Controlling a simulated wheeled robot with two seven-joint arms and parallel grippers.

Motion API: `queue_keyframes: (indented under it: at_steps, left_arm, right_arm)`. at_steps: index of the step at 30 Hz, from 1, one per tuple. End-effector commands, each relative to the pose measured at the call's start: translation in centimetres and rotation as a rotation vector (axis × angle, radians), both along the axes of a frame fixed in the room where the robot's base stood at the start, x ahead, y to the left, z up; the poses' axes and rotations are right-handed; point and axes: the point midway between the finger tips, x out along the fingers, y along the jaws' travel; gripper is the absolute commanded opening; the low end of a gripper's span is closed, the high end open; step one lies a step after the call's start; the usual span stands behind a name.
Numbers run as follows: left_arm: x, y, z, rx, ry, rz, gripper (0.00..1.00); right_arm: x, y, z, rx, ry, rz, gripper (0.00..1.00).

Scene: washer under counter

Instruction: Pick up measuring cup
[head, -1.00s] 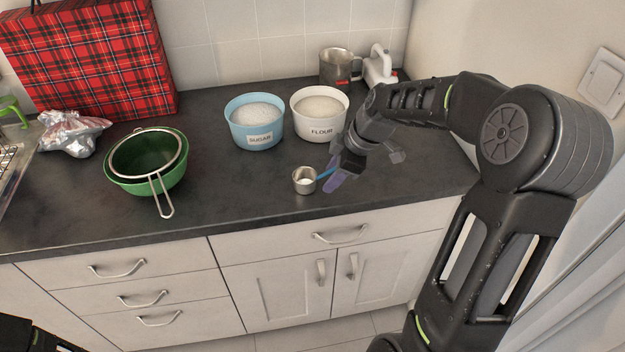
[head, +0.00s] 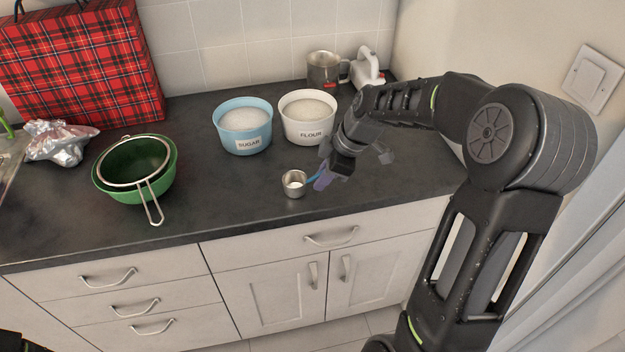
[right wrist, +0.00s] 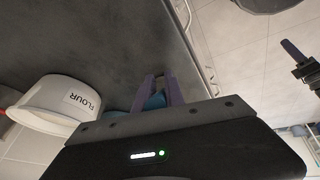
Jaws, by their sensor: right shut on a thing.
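The measuring cup (head: 294,184) is a small metal cup with a blue handle, near the counter's front edge in the head view. Its bowl looks upright, at or just above the dark counter. My right gripper (head: 324,178) is just right of the bowl, with its purple fingers shut on the blue handle. In the right wrist view the blue handle (right wrist: 155,101) shows between the two fingers (right wrist: 161,92); the bowl is hidden there.
A white flour bowl (head: 308,131) and a blue sugar bowl (head: 240,142) stand behind the cup. A green bowl (head: 166,186) with a strainer (head: 134,176) sits left. A metal mug (head: 322,70) and a white jug-like item (head: 368,72) stand at the back. Counter left of the cup is clear.

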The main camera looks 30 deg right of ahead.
Motion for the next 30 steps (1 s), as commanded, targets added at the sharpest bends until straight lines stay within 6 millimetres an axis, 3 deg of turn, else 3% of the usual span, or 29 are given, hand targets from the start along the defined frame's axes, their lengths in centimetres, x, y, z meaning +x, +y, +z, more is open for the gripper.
queue_keyframes:
  at_steps: [5,18,30]
  left_arm:
    - [0.0,0.0,-0.3,-0.001,-0.001,-0.001,0.36]
    - [0.2,-0.1,-1.4,-0.004,-0.006,-0.002,0.36]
    - [0.2,-0.1,-1.4,-0.004,-0.006,-0.002,0.36]
  right_arm:
    - [0.1,0.0,1.4,-0.001,-0.004,0.0,0.0]
    - [0.1,0.0,9.1,0.0,-0.004,0.0,0.0]
    - [0.0,0.0,10.0,-0.001,-0.001,0.0,0.0]
